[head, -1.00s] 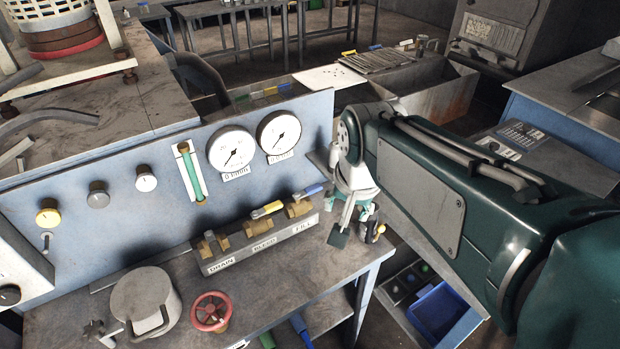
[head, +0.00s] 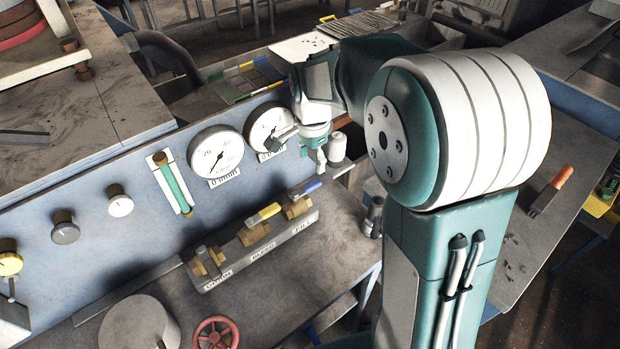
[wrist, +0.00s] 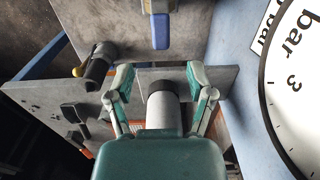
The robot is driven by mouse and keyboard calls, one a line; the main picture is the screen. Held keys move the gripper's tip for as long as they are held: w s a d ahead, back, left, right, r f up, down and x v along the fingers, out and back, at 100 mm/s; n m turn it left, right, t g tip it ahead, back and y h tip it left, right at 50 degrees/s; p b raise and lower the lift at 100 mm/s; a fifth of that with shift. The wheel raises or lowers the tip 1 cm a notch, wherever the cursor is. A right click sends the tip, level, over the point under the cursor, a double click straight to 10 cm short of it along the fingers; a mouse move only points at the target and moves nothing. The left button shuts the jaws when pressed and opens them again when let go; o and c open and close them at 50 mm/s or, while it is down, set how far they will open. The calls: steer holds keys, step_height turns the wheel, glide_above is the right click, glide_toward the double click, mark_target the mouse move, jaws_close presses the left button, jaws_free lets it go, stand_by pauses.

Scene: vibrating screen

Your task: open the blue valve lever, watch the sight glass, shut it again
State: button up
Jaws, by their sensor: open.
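The blue valve lever (head: 306,187) is on the right-hand valve of the brass row, above the FILL label. In the wrist view the blue lever (wrist: 161,30) shows at top centre, beyond the fingertips and apart from them. My gripper (head: 300,152) is open, above and behind the lever, in front of the right gauge. In the wrist view my gripper (wrist: 162,85) has its teal fingers spread. A grey cylinder (wrist: 163,108) shows between them; I cannot tell whether they touch it. The sight glass (head: 173,186) is a green tube on the blue panel.
The yellow lever (head: 263,214) sits left of the blue one on the manifold (head: 258,250). Two gauges are close to my gripper, the left gauge (head: 215,155) being clear of it. A red handwheel (head: 216,333) stands at the front. The bench right of the manifold is mostly bare.

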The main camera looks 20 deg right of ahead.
mark_target(310, 184)
steer(key=f, duration=0.7)
steer(key=shift+a, duration=0.3)
steer(key=shift+d+f, duration=0.1)
steer(key=shift+f, duration=0.3)
jaws_close()
